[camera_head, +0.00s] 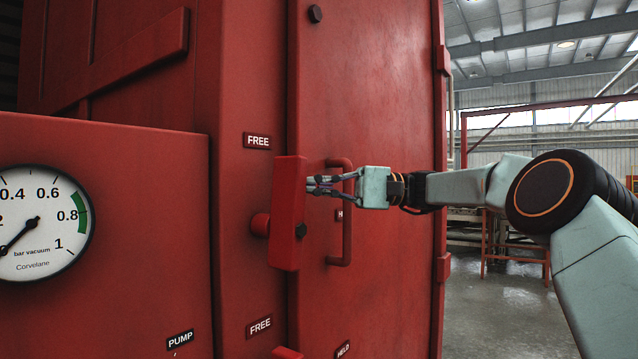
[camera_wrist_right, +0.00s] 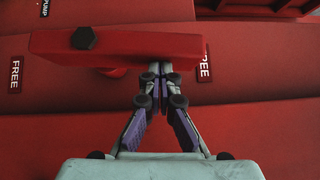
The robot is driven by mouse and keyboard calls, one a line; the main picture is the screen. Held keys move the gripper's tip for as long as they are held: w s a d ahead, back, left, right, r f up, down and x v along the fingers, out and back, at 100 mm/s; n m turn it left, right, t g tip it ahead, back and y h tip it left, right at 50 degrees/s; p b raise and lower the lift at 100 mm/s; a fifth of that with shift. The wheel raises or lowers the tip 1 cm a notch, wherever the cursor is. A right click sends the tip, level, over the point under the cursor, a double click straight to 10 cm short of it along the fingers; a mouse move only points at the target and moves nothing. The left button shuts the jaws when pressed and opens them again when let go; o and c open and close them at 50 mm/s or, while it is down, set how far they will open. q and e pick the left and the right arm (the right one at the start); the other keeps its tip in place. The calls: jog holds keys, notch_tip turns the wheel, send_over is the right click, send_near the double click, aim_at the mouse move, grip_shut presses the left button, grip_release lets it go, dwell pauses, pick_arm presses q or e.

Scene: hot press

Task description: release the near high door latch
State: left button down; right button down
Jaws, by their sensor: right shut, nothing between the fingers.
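The near high door latch (camera_head: 288,215) is a red upright bar on a round pivot, with a dark bolt on its face. It stands at the seam between the press frame and the red door (camera_head: 385,100). In the right wrist view the latch (camera_wrist_right: 130,46) lies across the picture. My right gripper (camera_head: 314,184) is shut and empty, its fingertips at the latch's right edge. In the wrist view the fingertips (camera_wrist_right: 160,68) meet the bar's edge; whether they press on it I cannot tell. My left gripper is not in view.
A red door handle (camera_head: 346,240) stands just behind my right gripper. FREE labels (camera_head: 257,141) sit above and below the latch, and a HELD label (camera_head: 342,349) is lower on the door. A vacuum gauge (camera_head: 40,222) is at left.

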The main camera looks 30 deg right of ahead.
jog(key=shift+s+a+r+n+h+p, duration=0.2)
jog(key=shift+a+r+n+h+p, duration=0.1)
jog(key=shift+a+n+h, duration=0.1)
jog(key=shift+f, duration=0.15)
dwell(0.5)
jog(key=shift+w+d, duration=0.1)
jog(key=shift+d, duration=0.05)
